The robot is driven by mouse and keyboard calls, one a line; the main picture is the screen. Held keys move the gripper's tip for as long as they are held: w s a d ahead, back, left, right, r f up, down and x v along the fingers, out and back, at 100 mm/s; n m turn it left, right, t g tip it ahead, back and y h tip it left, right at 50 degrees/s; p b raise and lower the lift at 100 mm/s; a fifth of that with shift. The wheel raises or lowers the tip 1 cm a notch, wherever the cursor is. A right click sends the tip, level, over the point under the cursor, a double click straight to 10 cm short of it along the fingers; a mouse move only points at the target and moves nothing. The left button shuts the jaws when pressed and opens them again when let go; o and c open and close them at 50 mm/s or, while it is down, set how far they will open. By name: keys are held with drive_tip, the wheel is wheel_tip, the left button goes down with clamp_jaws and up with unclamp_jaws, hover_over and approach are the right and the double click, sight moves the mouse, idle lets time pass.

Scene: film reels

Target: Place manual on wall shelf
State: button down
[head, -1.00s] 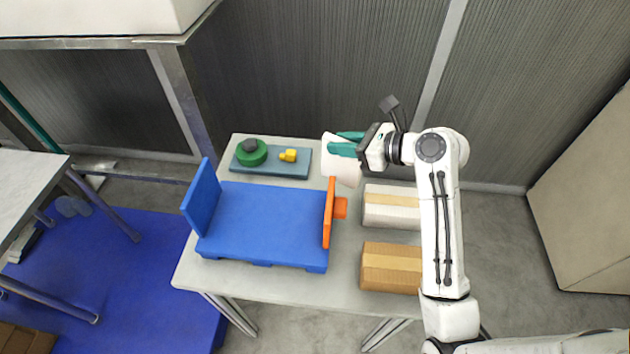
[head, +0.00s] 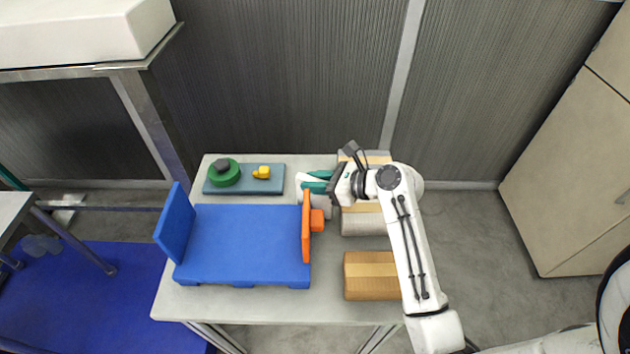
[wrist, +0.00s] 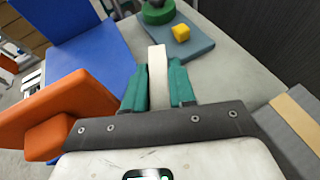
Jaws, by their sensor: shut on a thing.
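The white manual (head: 301,181) is a thin pale slab. It shows edge-on in the wrist view (wrist: 157,68), between the teal fingers. My gripper (head: 318,181) is shut on it; the wrist view also shows both fingers (wrist: 158,88) against its sides. A blue shelf-like piece (head: 240,245) lies on the table, with an upright blue panel at its left end and an orange upright plate (head: 306,230) at its right end. My gripper and the manual are by the far end of the orange plate. I cannot tell whether they touch it.
A blue-grey tray (head: 243,187) with a green disc (head: 225,173) and a yellow piece (head: 262,172) lies at the back left. Cardboard boxes, one of them brown (head: 370,275), stand along the right of the table (head: 330,313). A corrugated wall is behind.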

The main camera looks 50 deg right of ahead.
drive_tip(key=c, duration=0.9)
unclamp_jaws()
